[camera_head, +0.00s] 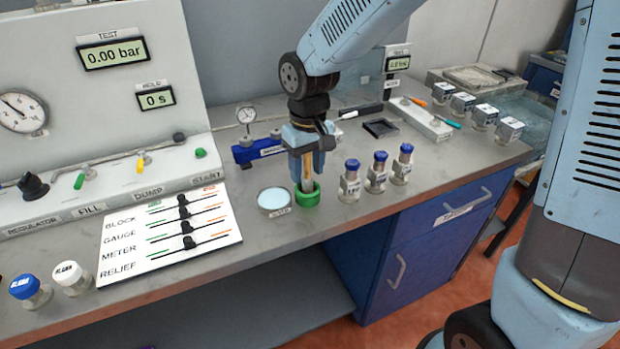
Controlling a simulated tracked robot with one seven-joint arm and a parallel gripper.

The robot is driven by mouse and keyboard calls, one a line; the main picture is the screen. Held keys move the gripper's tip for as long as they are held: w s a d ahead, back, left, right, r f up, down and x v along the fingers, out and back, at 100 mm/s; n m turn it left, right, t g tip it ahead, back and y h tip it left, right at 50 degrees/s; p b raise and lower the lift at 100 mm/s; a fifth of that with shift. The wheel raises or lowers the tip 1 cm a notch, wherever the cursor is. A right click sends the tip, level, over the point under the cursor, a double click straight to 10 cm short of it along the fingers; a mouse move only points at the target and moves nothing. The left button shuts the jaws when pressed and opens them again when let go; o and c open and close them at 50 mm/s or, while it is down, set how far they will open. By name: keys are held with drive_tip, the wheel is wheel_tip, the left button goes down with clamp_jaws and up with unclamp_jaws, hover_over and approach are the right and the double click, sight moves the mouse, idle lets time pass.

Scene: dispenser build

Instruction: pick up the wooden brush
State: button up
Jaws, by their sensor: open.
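The wooden brush (308,172) stands in a green cup (307,196) near the front edge of the grey bench. Only a short tan length of it shows between my gripper's fingers and the cup's rim. My gripper (307,177) points down over the cup, with its fingers around the upper part of the brush. The jaws are open, and I cannot tell whether either finger touches the brush. The top of the brush is hidden by the gripper.
A round pale dish (273,199) sits left of the cup. Several blue-capped vials, including one nearby (349,182), stand to the right. A blue fixture with a dial (258,151) is behind. A white slider panel (168,232) lies left.

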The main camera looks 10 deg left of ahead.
sight(307, 176)
drive_tip(key=shift+c, duration=0.4)
clamp_jaws()
drive_tip(key=shift+r, duration=0.1)
drive_tip(key=shift+r, duration=0.2)
wheel_tip(307, 176, up, 2)
drive_tip(key=shift+r, duration=0.2)
drive_tip(key=s+d+r, duration=0.9)
drive_tip(key=s+r, duration=0.1)
drive_tip(key=shift+s+d, duration=0.15)
drive_tip(key=shift+s, duration=0.1)
